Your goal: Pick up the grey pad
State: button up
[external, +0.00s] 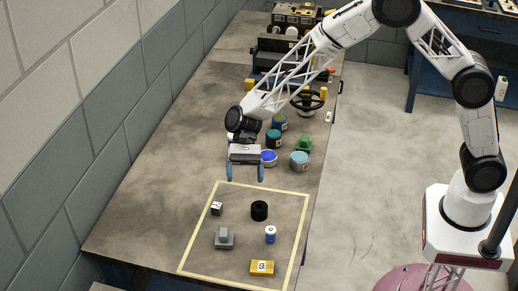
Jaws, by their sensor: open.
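A grey block-shaped thing (224,239), wider at its base with a smaller raised part on top, sits at the left inside the yellow-outlined area; it is the only grey thing there that could be the pad. My gripper (245,173) is above the bench, at the far edge of the outlined area. Its two blue fingers are spread apart with nothing between them. It is apart from the grey thing, farther back on the bench.
In the yellow outline (188,245) are a small white-and-black cube (216,209), a black cylinder (259,211), a blue-and-white can (270,235) and a yellow box (262,268). Several paint tins, a green object (304,144) and a handwheel (308,101) stand farther back. A block wall is left.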

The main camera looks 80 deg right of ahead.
jog(key=w+a+f+m, duration=0.1)
jog(key=w+f, duration=0.1)
jog(key=f, duration=0.1)
jog(key=w+a+f+m+y, duration=0.1)
jog(key=w+f, duration=0.1)
jog(key=f, duration=0.1)
jog(key=w+a+f+y, duration=0.1)
jog(key=w+f, duration=0.1)
jog(key=f, duration=0.2)
jog(key=shift+m, duration=0.4)
jog(key=shift+a, duration=0.1)
send_near(224, 241)
jog(key=shift+x, duration=1.3)
jog(key=shift+f, duration=0.15)
jog(key=shift+x, duration=3)
jog(key=c, duration=1)
